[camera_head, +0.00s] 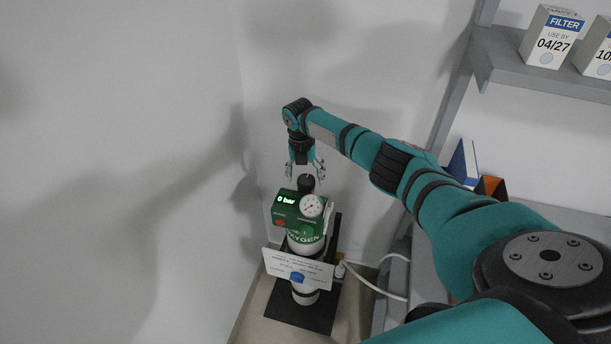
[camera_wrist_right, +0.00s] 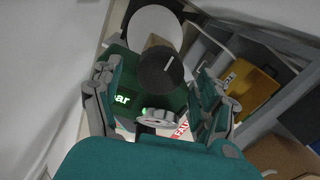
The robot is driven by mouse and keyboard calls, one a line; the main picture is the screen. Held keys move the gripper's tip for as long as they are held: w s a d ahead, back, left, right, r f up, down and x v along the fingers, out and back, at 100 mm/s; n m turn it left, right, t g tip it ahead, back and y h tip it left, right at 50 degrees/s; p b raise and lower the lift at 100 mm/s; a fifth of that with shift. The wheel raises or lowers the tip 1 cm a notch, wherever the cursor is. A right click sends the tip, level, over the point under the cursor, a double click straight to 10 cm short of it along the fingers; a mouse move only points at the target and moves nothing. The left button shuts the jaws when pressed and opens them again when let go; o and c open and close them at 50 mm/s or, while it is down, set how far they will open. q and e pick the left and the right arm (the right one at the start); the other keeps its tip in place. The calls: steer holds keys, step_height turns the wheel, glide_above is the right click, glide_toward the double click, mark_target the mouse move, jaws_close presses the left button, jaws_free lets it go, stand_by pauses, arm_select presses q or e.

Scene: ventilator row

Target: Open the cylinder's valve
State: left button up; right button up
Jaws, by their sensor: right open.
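The oxygen cylinder (camera_head: 308,246), white with a green top, stands upright on a dark base plate (camera_head: 297,308) in the corner. Its green head unit (camera_head: 284,212) shows a lit "0 bar" display and a round gauge (camera_head: 312,205). A black valve knob (camera_head: 306,183) sits on top; in the right wrist view the knob (camera_wrist_right: 160,68) has a white mark line. My right gripper (camera_head: 306,176) points down over the knob, open, with its fingers on either side of it. I cannot tell whether they touch it. My left gripper is not in view.
A white card (camera_head: 298,268) with print hangs in front of the cylinder. A white hose (camera_head: 375,286) runs to the right. A grey shelf (camera_head: 540,75) with filter boxes (camera_head: 551,37) stands at the right. Walls are close on the left and behind.

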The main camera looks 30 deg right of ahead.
steer(key=shift+f, duration=0.45)
steer(key=c, duration=1.2)
